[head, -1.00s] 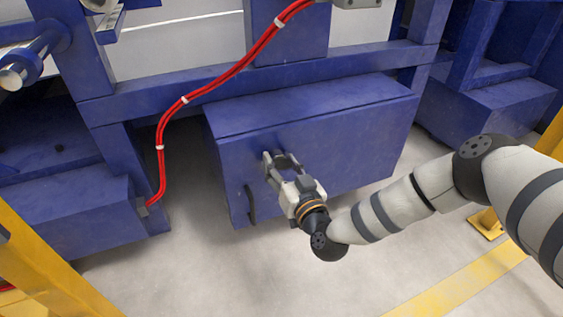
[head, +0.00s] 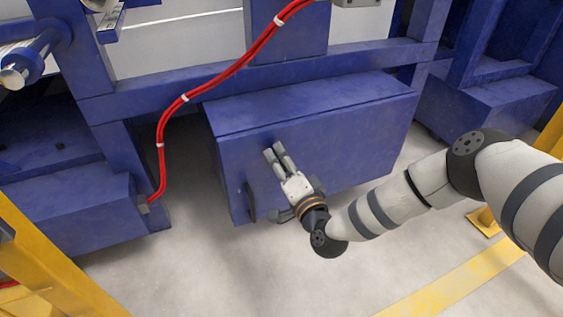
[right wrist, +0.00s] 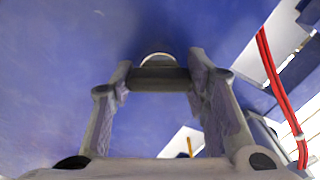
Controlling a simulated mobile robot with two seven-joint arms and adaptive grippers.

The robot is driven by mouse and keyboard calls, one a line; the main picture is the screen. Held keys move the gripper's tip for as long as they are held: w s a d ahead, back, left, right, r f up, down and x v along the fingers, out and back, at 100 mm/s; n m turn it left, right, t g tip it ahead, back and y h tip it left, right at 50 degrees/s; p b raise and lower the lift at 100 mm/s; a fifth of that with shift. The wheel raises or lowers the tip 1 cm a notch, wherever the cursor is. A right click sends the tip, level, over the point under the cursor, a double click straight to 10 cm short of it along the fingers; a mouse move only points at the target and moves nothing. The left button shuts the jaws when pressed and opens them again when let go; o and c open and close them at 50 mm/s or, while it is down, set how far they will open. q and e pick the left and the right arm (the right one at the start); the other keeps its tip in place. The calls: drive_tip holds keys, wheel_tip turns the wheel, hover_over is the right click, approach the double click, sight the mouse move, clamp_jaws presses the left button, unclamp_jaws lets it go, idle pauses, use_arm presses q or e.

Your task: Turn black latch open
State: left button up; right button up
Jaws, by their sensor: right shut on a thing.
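The black latch (right wrist: 160,78) shows in the right wrist view as a dark bar across the gap between my fingertips, with a pale rounded edge behind it. It is on the front of a blue box (head: 345,150). My right gripper (head: 275,152) is at the upper left part of that front face. In the right wrist view my right gripper (right wrist: 160,80) is shut on the latch, one finger at each end. In the head view the fingers hide the latch. My left gripper is not in view.
A dark upright handle (head: 250,203) is on the box front, left of my gripper. A red cable (head: 225,77) hangs from the blue frame to the left. Yellow rails (head: 50,265) stand at lower left. The floor before the box is clear.

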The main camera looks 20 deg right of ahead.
drive_tip(key=m, duration=0.4)
drive_tip(key=shift+a+f+m+b, duration=0.1)
drive_tip(key=shift+m+b, duration=0.2)
drive_tip(key=shift+b, duration=0.05)
drive_tip(key=shift+m, duration=0.3)
drive_tip(key=o, duration=1.2)
drive_tip(key=shift+c, duration=0.2)
drive_tip(key=s, duration=1.2)
drive_tip(key=shift+d, duration=0.2)
